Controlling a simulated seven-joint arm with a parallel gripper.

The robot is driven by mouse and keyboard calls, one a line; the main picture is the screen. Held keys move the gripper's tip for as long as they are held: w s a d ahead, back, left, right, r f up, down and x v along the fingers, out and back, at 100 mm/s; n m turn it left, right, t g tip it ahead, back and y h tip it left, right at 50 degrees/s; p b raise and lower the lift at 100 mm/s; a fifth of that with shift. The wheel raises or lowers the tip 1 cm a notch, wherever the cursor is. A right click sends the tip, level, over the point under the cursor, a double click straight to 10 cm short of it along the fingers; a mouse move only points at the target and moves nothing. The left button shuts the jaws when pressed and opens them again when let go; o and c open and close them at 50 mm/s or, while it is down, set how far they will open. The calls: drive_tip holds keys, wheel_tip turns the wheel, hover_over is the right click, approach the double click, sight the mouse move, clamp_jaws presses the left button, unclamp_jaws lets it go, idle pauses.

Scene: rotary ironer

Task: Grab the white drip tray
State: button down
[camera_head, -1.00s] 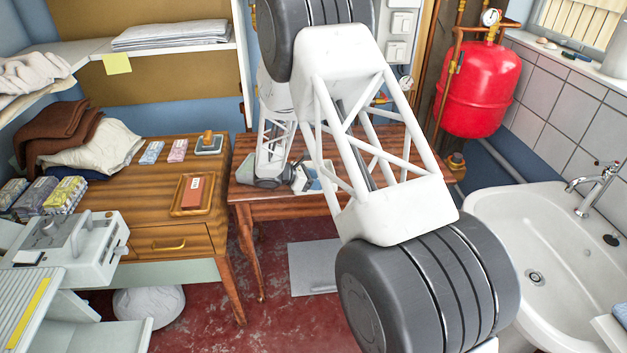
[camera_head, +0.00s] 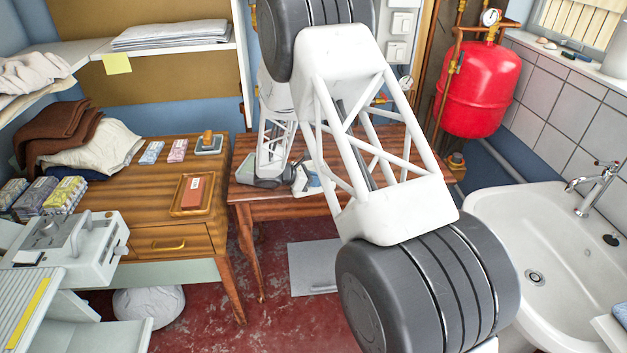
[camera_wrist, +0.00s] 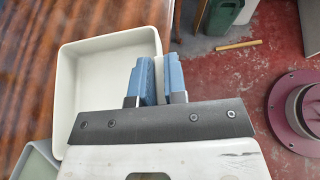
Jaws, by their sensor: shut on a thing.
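The white drip tray (camera_wrist: 105,48) is a shallow, open, rectangular tray with rounded corners. In the wrist view it is at the upper left, and its inside looks empty. My gripper (camera_wrist: 160,75) has blue fingers, one inside the tray and one outside. They are shut on the tray's right wall. In the head view my gripper (camera_head: 309,180) is small and far off, over the wooden table, partly hidden by my own arm. The tray is mostly hidden there, and I cannot tell whether it touches the table.
The brown wooden table (camera_head: 260,188) is beneath my gripper. In the wrist view a grey-green container (camera_wrist: 38,160) is at the lower left. The red floor (camera_wrist: 245,75) is open to the right of the tray. A white sink (camera_head: 500,225) is at the right.

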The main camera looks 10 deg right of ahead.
drive_tip(key=shift+r, duration=0.1)
idle(0.3)
drive_tip(key=shift+r, duration=0.65)
wheel_tip(320, 180, up, 2)
drive_tip(key=s+d+r, duration=0.1)
drive_tip(key=s, duration=1.5)
drive_tip(key=shift+r, duration=0.25)
drive_tip(key=shift+w+d, duration=0.1)
